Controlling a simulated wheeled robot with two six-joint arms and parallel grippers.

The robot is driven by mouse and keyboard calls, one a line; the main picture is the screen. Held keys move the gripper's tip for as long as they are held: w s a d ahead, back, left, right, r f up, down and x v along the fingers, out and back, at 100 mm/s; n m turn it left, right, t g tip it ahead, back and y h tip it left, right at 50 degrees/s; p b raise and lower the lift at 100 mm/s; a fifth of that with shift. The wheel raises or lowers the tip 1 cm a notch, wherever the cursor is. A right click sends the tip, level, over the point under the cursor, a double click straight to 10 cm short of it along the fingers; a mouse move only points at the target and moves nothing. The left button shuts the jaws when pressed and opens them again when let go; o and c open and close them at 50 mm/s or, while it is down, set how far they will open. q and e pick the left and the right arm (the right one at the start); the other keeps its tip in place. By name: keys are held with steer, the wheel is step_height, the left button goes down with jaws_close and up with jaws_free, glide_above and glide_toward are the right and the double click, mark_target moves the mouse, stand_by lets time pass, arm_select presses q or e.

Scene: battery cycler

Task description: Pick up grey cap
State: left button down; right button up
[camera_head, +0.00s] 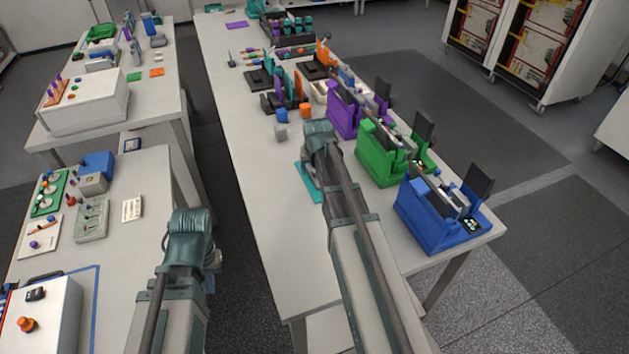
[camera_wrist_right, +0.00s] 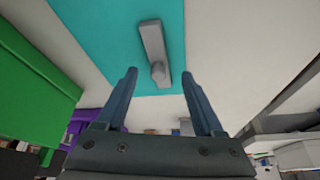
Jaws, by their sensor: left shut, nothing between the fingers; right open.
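A grey piece (camera_wrist_right: 151,42) with a long flat body and a round knob lies on the teal mat (camera_wrist_right: 105,30) in the right wrist view. I take it for the grey cap. My right gripper (camera_wrist_right: 159,74) is open, with its fingers on either side of the knob end; I cannot tell its height above the mat. In the head view the right arm hides the piece, and only an edge of the teal mat (camera_head: 308,183) shows. My left gripper (camera_head: 192,240) is over the gap between the tables, empty and shut, its fingers mostly hidden by the wrist.
Purple (camera_head: 344,118), green (camera_head: 378,160) and blue (camera_head: 428,222) devices line the table's right edge. A grey cube (camera_head: 281,132), a blue cube (camera_head: 282,115) and an orange cube (camera_head: 305,110) lie beyond the right wrist. The white table (camera_head: 262,215) is clear left of the mat.

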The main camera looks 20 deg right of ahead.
steer(key=shift+b+x, duration=0.6)
steer(key=shift+x, duration=0.55)
steer(key=shift+r, duration=0.1)
jaws_close()
